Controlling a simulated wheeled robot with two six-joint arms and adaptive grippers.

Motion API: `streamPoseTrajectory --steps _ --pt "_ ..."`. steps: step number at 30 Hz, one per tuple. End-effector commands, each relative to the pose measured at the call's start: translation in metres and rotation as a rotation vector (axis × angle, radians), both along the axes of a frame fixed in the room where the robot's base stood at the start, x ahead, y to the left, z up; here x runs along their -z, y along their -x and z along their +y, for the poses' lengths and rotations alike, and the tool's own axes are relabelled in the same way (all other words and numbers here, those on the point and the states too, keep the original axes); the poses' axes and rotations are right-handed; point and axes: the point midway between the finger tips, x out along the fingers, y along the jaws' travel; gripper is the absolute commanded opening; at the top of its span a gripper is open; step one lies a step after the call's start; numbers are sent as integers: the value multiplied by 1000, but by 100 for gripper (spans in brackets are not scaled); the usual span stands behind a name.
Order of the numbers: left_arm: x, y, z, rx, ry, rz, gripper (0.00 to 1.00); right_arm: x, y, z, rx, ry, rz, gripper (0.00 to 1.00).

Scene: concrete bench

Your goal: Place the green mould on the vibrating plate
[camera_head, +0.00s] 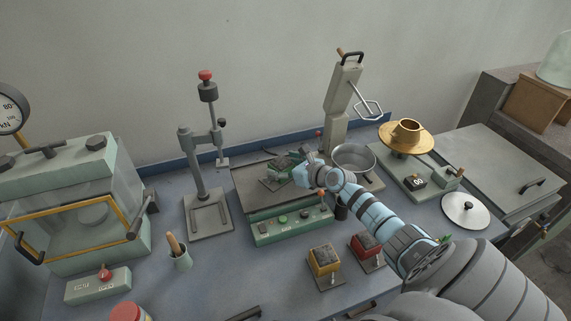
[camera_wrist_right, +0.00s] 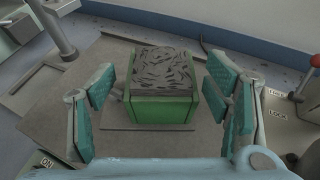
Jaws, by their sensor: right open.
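The green mould (camera_wrist_right: 162,107), filled with rough grey material, stands upright on a flat grey base in the right wrist view. In the head view the mould (camera_head: 281,164) is partly hidden by my right gripper. It rests on the broad flat top of the vibrating plate (camera_head: 246,186), which has a green control front; the plate's top also shows in the wrist view (camera_wrist_right: 60,125). My right gripper (camera_head: 300,172) is open, with its teal-padded fingers (camera_wrist_right: 162,95) on either side of the mould and gaps on both sides. My left gripper is not in view.
A yellow mould (camera_head: 323,262) and a red mould (camera_head: 367,250) stand in front. A stand with a red knob (camera_head: 205,165) is left of the plate. A metal pan (camera_head: 354,158) and tall mixer-like device (camera_head: 341,95) are close on the right.

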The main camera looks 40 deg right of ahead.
Motion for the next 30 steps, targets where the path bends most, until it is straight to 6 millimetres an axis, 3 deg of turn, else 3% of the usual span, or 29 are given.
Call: streamPoseTrajectory --steps 5,15,18,30 --pt "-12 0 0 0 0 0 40 -9 13 -2 1 4 3 71" --pt "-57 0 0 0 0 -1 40 -45 91 -5 -4 4 5 71" --pt "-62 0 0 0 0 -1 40 -49 105 -6 -2 3 4 71" --pt "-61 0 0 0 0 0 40 -48 111 -6 0 0 0 71"
